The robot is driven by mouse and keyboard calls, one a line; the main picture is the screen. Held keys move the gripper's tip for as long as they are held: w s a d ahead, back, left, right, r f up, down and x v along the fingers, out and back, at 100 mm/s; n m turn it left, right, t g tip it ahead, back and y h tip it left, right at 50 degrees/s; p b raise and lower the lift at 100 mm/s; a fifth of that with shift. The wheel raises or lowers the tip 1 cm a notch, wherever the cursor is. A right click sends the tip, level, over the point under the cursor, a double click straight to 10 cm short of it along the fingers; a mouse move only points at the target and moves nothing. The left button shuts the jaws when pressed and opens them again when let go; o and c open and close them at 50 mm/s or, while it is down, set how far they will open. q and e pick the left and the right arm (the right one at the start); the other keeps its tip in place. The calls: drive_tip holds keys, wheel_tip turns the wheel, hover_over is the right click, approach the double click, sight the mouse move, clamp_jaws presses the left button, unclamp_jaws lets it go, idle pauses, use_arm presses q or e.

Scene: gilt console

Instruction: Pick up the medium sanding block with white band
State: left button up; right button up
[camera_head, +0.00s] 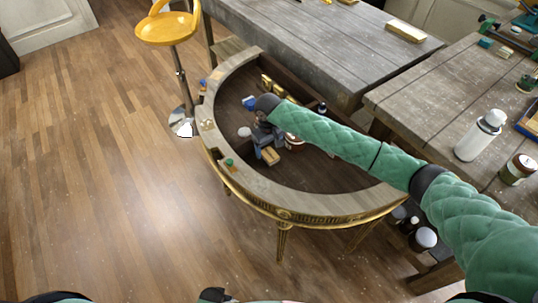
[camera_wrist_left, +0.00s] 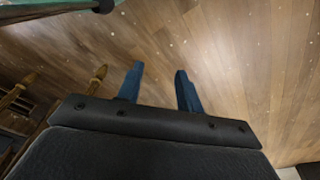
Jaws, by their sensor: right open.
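My right arm reaches across the curved gilt console (camera_head: 340,207). Its gripper (camera_head: 265,143) is open and low over the dark inner top. A small tan block (camera_head: 271,156) lies right by its fingertips; I cannot tell whether it is between them. No white band can be made out on any block at this size, and the gripper and arm hide part of the console top. My left gripper (camera_wrist_left: 158,86) shows in the left wrist view with its two blue fingers apart and nothing between them, above wooden floor.
The console also holds a blue item (camera_head: 249,102), a white round item (camera_head: 244,132), yellowish blocks (camera_head: 268,83) and a green item (camera_head: 229,162) on the rim. Grey wooden tables (camera_head: 300,45) stand behind and right. A yellow stool (camera_head: 166,28) stands left. The floor in front is clear.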

sight(270, 154)
drive_tip(key=shift+s+d+f+p, duration=0.15)
drive_tip(key=shift+f+p, duration=0.2)
drive_tip(key=shift+f, duration=0.2)
drive_tip(key=shift+s+f+p, duration=0.1)
drive_tip(key=shift+f+p, duration=0.2)
drive_tip(key=shift+f, duration=1.1)
drive_tip(key=c, duration=1.1)
use_arm(q)
drive_tip(key=f, duration=0.1)
drive_tip(key=s+a+f, duration=0.1)
drive_tip(key=s+f, duration=0.1)
drive_tip(key=f, duration=0.1)
drive_tip(key=shift+a, duration=0.3)
use_arm(e)
drive_tip(key=shift+r, duration=0.1)
